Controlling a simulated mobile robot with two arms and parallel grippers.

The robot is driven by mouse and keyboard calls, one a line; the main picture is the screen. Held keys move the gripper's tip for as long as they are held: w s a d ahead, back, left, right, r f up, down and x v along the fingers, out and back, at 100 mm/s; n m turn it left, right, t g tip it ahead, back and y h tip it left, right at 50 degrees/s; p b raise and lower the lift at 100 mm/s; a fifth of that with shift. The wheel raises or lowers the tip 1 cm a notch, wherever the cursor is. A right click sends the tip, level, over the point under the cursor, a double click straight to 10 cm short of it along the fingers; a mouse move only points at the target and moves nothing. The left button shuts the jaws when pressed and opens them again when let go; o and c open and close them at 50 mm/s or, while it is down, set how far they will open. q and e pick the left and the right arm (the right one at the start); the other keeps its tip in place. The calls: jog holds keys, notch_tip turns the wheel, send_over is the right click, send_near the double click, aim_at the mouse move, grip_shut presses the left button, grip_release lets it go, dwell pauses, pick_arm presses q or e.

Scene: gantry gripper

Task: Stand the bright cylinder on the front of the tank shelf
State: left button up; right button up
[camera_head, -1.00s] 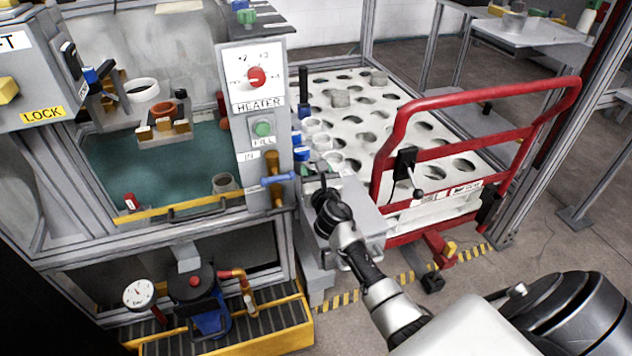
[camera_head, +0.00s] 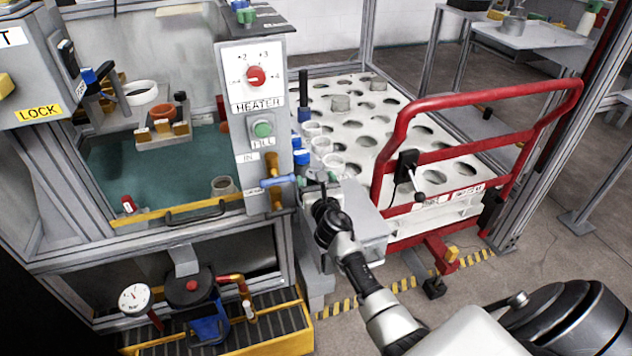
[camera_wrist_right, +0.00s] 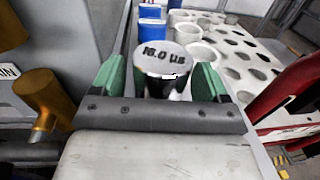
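A bright metallic cylinder (camera_wrist_right: 166,62) with "16.0 µS" on its top stands between the two green fingers of my right gripper (camera_wrist_right: 160,78) in the right wrist view. The fingers lie close to either side of it; whether they press on it is unclear. In the head view my right gripper (camera_head: 322,185) is at the near end of the row beside the heater panel, and the cylinder is hard to make out there. The tank shelf (camera_head: 163,138) hangs inside the tank at left, with an orange ring and small blocks on it. My left gripper is not in view.
White rings and blue cylinders (camera_head: 301,141) stand just beyond my right gripper. The heater panel (camera_head: 258,110) stands between the gripper and the tank (camera_head: 150,175). A blue-handled valve (camera_head: 278,181) sticks out close by. A red-railed cart (camera_head: 400,130) is at right.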

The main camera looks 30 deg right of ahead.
dwell(0.3)
jog(key=shift+s+r, duration=0.1)
jog(key=shift+s, duration=0.1)
jog(key=p+v, duration=0.1)
jog(key=v, duration=0.4)
jog(key=shift+s+a, duration=0.15)
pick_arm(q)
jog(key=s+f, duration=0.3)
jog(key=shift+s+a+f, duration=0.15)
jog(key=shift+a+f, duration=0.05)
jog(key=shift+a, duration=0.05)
pick_arm(e)
jog(key=v, duration=0.6)
jog(key=shift+s, duration=0.1)
